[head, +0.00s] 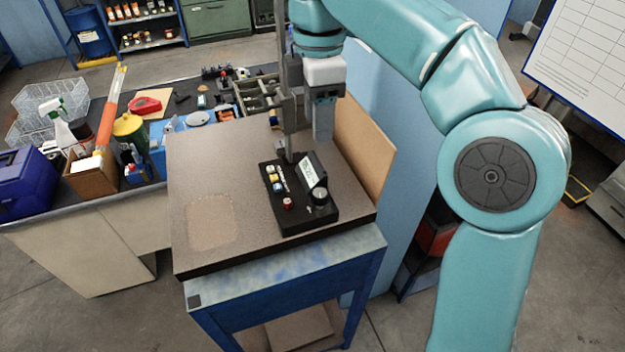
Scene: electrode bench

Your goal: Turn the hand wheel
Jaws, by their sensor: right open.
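A black control box (290,222) stands on the speckled stone plate, with coloured buttons, a small tilted display (314,168) and a round knob (320,196) at its front right. A grey upright column (287,85) rises behind the box. I cannot make out a hand wheel for certain; it may be hidden by my right gripper. My right gripper (322,138) points down just right of the column, above and behind the display. It is open, its fingers overlap in this view, and I see nothing held. My left gripper is out of view.
The stone plate (210,170) lies on a blue stand (290,275); its left part is clear. A brown board (362,145) stands at its right edge. A cluttered bench with a spray bottle (58,125) and a blue toolbox (25,185) is at the left.

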